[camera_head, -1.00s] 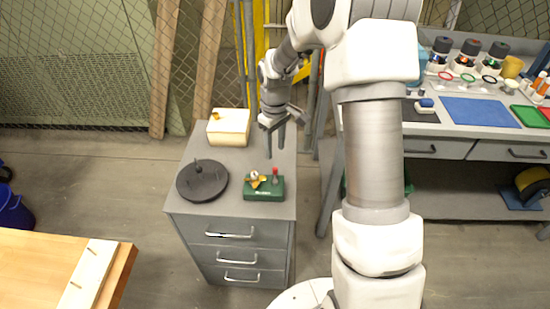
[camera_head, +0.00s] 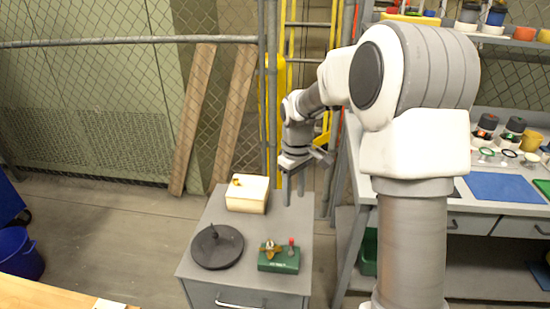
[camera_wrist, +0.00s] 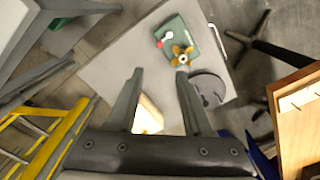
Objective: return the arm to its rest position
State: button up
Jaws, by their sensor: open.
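My arm reaches forward from the right side of the head view. My gripper (camera_head: 294,188) hangs above the back right part of the grey drawer cabinet (camera_head: 219,290), fingers pointing down. In the wrist view my gripper (camera_wrist: 155,95) has its two fingers apart with nothing held between them. A cream box (camera_head: 247,195) stands on the cabinet left of the gripper; in the wrist view it shows partly behind the fingers (camera_wrist: 148,115).
On the cabinet top are a dark round disc with a peg (camera_head: 217,247) and a green block (camera_head: 279,260) with a yellow propeller and a red knob. A workbench (camera_head: 480,212) stands at right, a chain-link fence behind. A wooden table (camera_head: 40,295) is at lower left.

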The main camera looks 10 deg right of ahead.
jog(key=s+r+m+t+p, duration=0.2)
jog(key=s+r+m+t, duration=0.2)
jog(key=s+r, duration=1.3)
jog(key=s+a+m+t, duration=0.1)
jog(key=s+m, duration=0.1)
jog(key=s, duration=0.7)
jog(key=shift+r+m+t+p, duration=0.15)
jog(key=shift+m+t+p, duration=0.15)
jog(key=shift+p, duration=0.1)
jog(key=shift+w+d, duration=0.1)
jog(key=shift+d, duration=0.05)
dwell(0.3)
